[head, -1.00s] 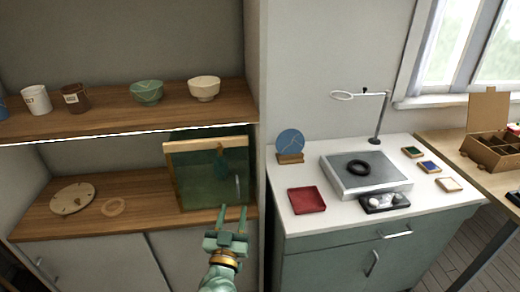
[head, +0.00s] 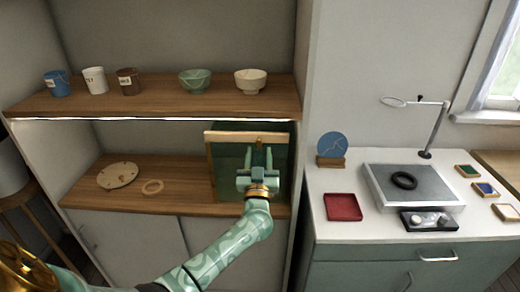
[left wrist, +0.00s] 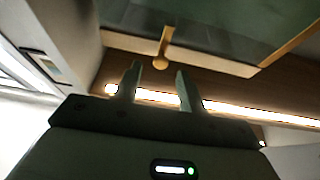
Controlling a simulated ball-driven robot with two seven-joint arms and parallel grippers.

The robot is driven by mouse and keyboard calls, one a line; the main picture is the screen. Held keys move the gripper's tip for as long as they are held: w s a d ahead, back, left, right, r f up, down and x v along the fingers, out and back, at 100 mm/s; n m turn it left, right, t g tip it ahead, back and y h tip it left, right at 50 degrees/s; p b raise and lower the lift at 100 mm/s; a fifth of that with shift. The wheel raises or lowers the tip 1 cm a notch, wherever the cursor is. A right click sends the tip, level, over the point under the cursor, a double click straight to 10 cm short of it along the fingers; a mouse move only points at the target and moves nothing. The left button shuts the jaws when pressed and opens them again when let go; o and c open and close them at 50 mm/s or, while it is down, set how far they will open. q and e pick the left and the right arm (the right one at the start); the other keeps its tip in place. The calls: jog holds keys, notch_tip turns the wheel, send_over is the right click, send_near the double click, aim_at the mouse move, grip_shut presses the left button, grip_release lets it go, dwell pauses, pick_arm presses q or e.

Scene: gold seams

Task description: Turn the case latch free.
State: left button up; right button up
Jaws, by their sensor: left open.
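The case (head: 225,172) stands on the lower shelf at its right end, with a pale wooden frame and dark green panels. Its latch (head: 259,141) is a small brass piece at the top of the front; in the left wrist view the latch (left wrist: 163,50) shows as a knob with a short stem. My left gripper (head: 259,156) is in front of the case, just below the latch. In the left wrist view the left gripper (left wrist: 157,78) is open and empty, its fingers pointing toward the latch, which appears beyond the fingertips. My right gripper is out of view.
The upper shelf (head: 160,100), with bowls and cups, overhangs the case, its light strip (head: 130,119) along the front edge. A round disc (head: 118,175) and a ring (head: 152,187) lie left on the lower shelf. A white counter (head: 330,228) stands right.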

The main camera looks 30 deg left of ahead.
aim_at(259, 144)
pick_arm(q)
jog(key=shift+x, duration=1.7)
grip_shut()
jog(key=shift+n+g+y, duration=0.3)
jog(key=shift+n, duration=0.4)
jog(key=n+g+y, duration=0.1)
jog(key=n, duration=0.1)
jog(key=n+g+y+p, duration=0.1)
jog(key=n, duration=0.2)
jog(key=shift+d+n, duration=0.1)
jog(key=shift+n, duration=0.2)
jog(key=n+g, duration=0.1)
jog(key=n, duration=0.2)
jog(key=n+g+y+p, duration=0.1)
jog(key=n, duration=0.2)
jog(key=shift+r+g+p, duration=0.1)
jog(key=shift+g+p, duration=0.2)
jog(key=shift+g, duration=0.1)
jog(key=n+g+p, duration=0.1)
jog(key=n+g, duration=0.1)
jog(key=n, duration=0.3)
jog(key=shift+d+p, duration=0.1)
jog(key=shift+p, duration=0.3)
jog(key=shift+n+g+h+p, duration=0.3)
jog(key=shift+n+g+p, duration=0.55)
jog(key=shift+n, duration=1.35)
